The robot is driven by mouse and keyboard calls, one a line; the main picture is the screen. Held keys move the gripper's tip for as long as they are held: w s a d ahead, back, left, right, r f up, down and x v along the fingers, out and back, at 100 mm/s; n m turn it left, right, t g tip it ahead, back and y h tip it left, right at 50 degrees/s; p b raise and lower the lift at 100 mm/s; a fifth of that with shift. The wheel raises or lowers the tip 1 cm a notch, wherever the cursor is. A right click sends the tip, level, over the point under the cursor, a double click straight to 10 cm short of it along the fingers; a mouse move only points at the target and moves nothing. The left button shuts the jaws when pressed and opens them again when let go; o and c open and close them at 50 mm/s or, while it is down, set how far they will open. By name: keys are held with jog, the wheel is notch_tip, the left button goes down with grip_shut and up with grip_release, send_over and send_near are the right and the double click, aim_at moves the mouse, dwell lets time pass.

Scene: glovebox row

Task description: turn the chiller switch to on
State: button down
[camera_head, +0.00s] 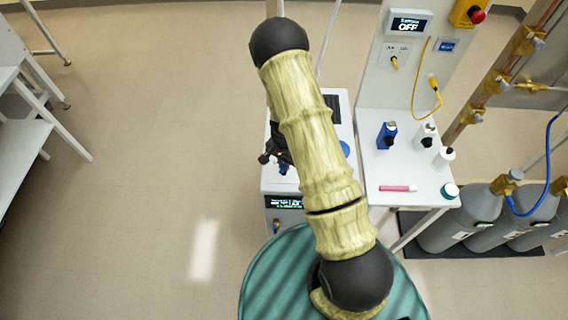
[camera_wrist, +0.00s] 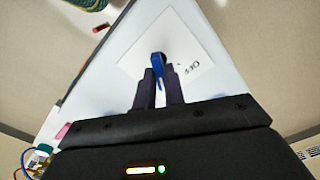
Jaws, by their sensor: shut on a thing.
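The chiller appears to be the white box (camera_head: 268,180) with a dark front display (camera_head: 285,202), partly hidden behind my arm in the head view. In the wrist view a blue switch handle (camera_wrist: 158,60) stands on a white label plate (camera_wrist: 140,52) with small dark lettering beside it. My gripper (camera_wrist: 158,78) has its two dark fingers closed on the blue handle. In the head view my gripper (camera_head: 272,154) shows as a dark shape left of my arm, over the box, and its fingertips are hard to make out. The switch's exact setting is not clear.
A wall display (camera_head: 408,24) reads OFF.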

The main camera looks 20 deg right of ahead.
jog(key=c, duration=1.5)
grip_release()
jog(key=shift+a, duration=0.1)
jog(key=shift+r, duration=0.1)
notch_tip(320, 180, up, 17)
jog(key=shift+r+b, duration=0.15)
jog(key=shift+b, duration=1.05)
